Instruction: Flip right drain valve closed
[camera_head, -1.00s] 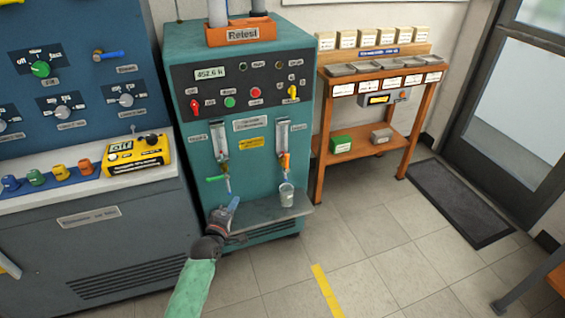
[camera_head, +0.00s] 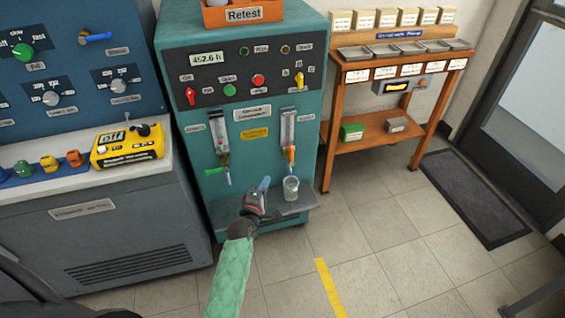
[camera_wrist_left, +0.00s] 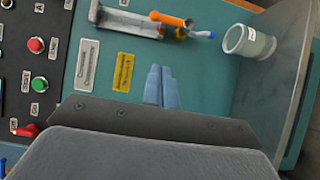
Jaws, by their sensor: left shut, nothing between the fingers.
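The right drain valve has an orange handle (camera_head: 291,154) that hangs roughly vertical below the right flow tube (camera_head: 287,128) on the teal cabinet. The left drain valve's green handle (camera_head: 213,171) lies roughly horizontal. My right gripper is not in view.
A clear cup (camera_head: 291,189) stands on the cabinet's grey shelf (camera_head: 270,211), under the right valve and close to my left gripper. A yellow device (camera_head: 128,148) sits on the left bench. A wooden rack (camera_head: 390,65) stands to the right, with open floor in front.

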